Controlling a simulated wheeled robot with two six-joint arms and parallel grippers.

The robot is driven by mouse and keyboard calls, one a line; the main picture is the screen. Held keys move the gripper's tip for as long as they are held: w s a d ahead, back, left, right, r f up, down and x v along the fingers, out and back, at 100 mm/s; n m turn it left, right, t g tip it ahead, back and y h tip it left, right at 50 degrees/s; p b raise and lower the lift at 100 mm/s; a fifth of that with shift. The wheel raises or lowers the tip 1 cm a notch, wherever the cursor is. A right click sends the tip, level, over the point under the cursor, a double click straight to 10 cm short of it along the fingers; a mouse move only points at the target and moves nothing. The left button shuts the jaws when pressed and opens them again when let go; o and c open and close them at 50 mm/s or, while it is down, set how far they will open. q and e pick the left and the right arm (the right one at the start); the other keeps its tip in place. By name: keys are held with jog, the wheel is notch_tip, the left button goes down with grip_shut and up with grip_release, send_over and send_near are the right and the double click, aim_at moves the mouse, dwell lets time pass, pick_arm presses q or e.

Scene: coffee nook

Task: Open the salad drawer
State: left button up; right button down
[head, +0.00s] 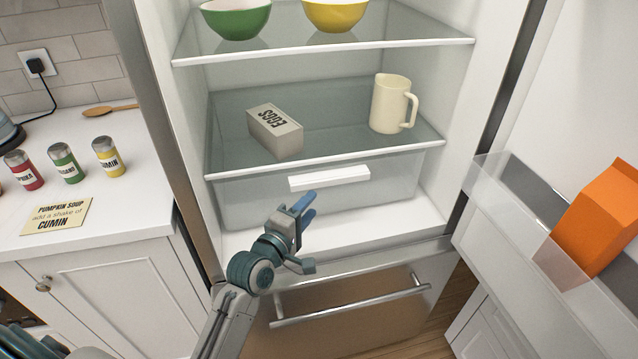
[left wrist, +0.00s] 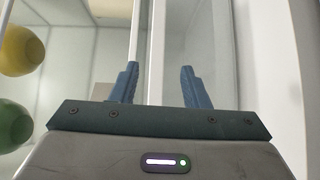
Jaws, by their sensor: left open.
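The salad drawer (head: 400,182) is a clear bin under the lower fridge shelf. It is shut, with a white bar handle (head: 329,178) across the top of its front. My left gripper (head: 308,207) is open and empty in front of the drawer. Its blue fingertips are just below the left part of the handle, and I see no grip on it. In the left wrist view the open fingers (left wrist: 158,84) show with pale upright strips between and beside them. I cannot tell there whether they touch anything. My right gripper is not in view.
A freezer drawer handle (head: 350,300) lies below. The counter with spice jars is at left.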

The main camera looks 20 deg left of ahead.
aim_at(330, 183)
pick_arm(q)
jog(key=w, duration=0.3)
jog(key=w+d, duration=0.1)
jog(key=w, duration=0.3)
jog(key=w+d, duration=0.1)
jog(key=w, duration=0.2)
jog(key=shift+w+d+r, duration=0.1)
jog(key=shift+w, duration=0.15)
grip_shut()
